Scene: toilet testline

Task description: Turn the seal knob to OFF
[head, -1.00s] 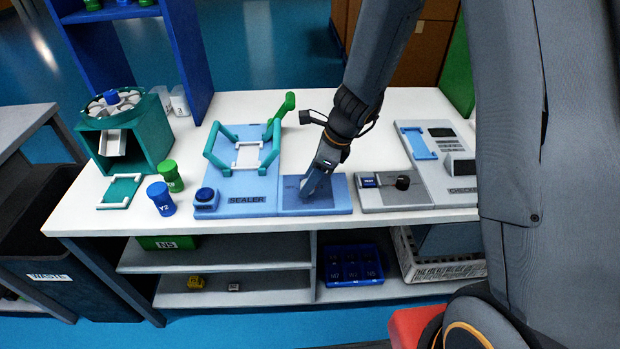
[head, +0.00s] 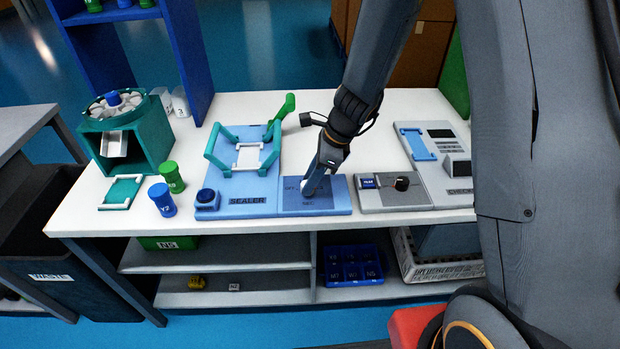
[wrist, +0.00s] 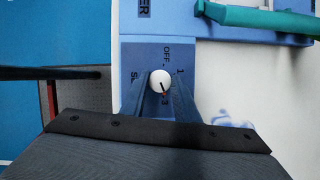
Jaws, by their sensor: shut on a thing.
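The seal knob (wrist: 159,79) is a small round white knob with a red pointer mark on a blue panel. In the wrist view the mark points down and slightly right, at the printed 3. The OFF label (wrist: 168,57) is printed above the knob and a 1 is to its upper right. My gripper (head: 308,188) reaches down onto the blue panel (head: 330,205) right of the SEALER label. Its fingers are on both sides of the knob, shut on it. The knob is partly hidden by the fingers in the head view.
The sealer (head: 228,188) with its teal frame is left of the panel. A grey unit with a black knob (head: 402,184) is close on the right. A blue cup (head: 162,200) and a green cup (head: 172,177) stand farther left. White table behind the panel is clear.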

